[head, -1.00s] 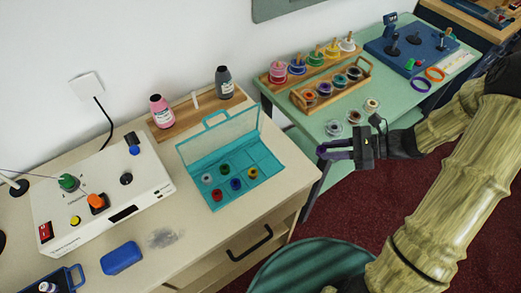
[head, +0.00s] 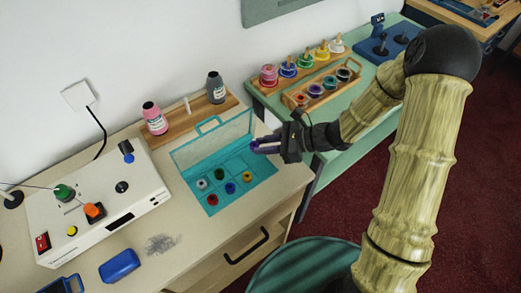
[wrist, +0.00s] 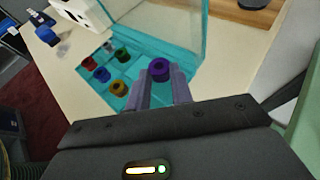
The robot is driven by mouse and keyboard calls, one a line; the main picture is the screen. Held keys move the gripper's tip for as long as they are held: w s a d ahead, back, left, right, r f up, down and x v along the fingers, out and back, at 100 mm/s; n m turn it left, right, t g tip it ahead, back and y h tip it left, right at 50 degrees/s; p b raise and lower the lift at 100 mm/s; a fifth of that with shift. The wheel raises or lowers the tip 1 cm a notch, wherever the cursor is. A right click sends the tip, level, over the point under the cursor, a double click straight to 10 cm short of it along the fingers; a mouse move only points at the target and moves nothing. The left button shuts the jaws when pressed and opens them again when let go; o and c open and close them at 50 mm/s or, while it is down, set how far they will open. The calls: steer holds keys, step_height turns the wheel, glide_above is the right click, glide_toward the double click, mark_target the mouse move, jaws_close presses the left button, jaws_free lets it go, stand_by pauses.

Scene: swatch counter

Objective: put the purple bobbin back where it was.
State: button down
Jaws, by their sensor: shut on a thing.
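The purple bobbin (wrist: 160,69) is between my fingertips in the wrist view; in the head view only a dark purple bit of it shows at the finger ends. My gripper (head: 265,147) is shut on it at the right end of the teal box (head: 212,208). The box lies open with its clear lid raised at the back. Several bobbins sit in its compartments: grey, green, yellow, red and blue. In the wrist view the held bobbin appears over the box's near end; its height above the floor is unclear.
A white machine (head: 95,205) is at left. A green table with spool racks (head: 323,100) is at right.

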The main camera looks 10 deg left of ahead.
mark_target(261, 157)
steer(key=shift+a, duration=0.25)
steer(key=f, duration=0.3)
steer(key=shift+s+a, duration=0.1)
steer(key=shift+a, duration=0.3)
steer(key=shift+f, duration=0.25)
steer(key=shift+f, duration=0.1)
steer(key=c, duration=1.5)
jaws_free()
